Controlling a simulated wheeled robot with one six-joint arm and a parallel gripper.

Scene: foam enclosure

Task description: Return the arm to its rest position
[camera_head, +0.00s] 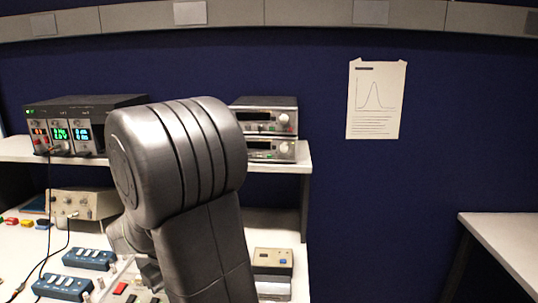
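My arm (195,190) stands in the middle-left of the head view, a thick dark grey link with a rounded, ribbed joint at its top. It rises from the bottom edge and hides part of the bench and shelf behind it. My gripper cannot be made out; the arm's far end is hidden behind the large joint and link or lies outside the picture.
A white bench (25,240) holds blue switch boxes (89,259), a beige instrument (84,204) and cables. A shelf (284,167) carries a power supply (85,124) and stacked instruments (265,128). Another white table (508,240) stands right.

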